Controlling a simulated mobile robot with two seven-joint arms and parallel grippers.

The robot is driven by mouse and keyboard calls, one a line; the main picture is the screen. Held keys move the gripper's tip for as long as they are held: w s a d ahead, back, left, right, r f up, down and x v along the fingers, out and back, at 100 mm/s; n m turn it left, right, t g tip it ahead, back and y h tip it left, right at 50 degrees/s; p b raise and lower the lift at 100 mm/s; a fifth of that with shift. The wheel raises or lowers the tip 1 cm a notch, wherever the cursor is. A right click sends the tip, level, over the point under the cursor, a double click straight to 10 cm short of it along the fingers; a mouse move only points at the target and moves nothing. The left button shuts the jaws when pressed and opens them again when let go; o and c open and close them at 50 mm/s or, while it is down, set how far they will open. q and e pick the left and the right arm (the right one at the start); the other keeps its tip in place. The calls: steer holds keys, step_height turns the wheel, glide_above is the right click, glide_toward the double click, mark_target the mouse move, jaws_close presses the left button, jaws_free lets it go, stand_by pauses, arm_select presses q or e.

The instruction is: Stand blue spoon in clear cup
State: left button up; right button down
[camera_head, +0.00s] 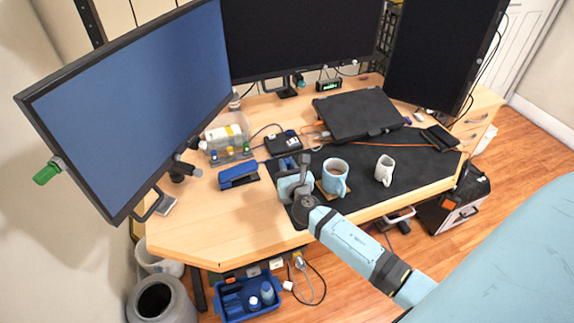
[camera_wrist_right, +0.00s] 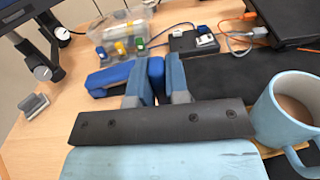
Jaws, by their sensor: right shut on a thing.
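My right gripper (camera_head: 294,168) is above the front left part of the dark desk mat, left of a light blue mug. In the right wrist view my right gripper (camera_wrist_right: 157,82) is shut on a narrow dark blue piece (camera_wrist_right: 156,67), which I take to be the blue spoon (camera_wrist_right: 156,67). Only a short part of it shows between the fingers, so its full shape is hidden. I cannot make out a clear cup in either view. My left gripper is not in view.
The light blue mug (camera_head: 335,176) holds a brown drink; a white mug (camera_head: 384,169) stands right of it. A blue stapler (camera_head: 238,176) and a clear bin (camera_head: 231,152) are at left. A closed laptop (camera_head: 357,114) lies behind. The desk's front left is bare.

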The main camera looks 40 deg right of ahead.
steer(key=shift+f+b, duration=0.6)
steer(key=shift+f, duration=0.25)
steer(key=c, duration=1)
jaws_free()
steer(key=shift+r, duration=0.15)
steer(key=shift+c, duration=0.2)
steer(key=o, duration=0.5)
steer(key=o, duration=0.5)
steer(key=shift+o, duration=0.2)
steer(key=shift+p+v, duration=0.3)
steer(key=shift+v, duration=1.2)
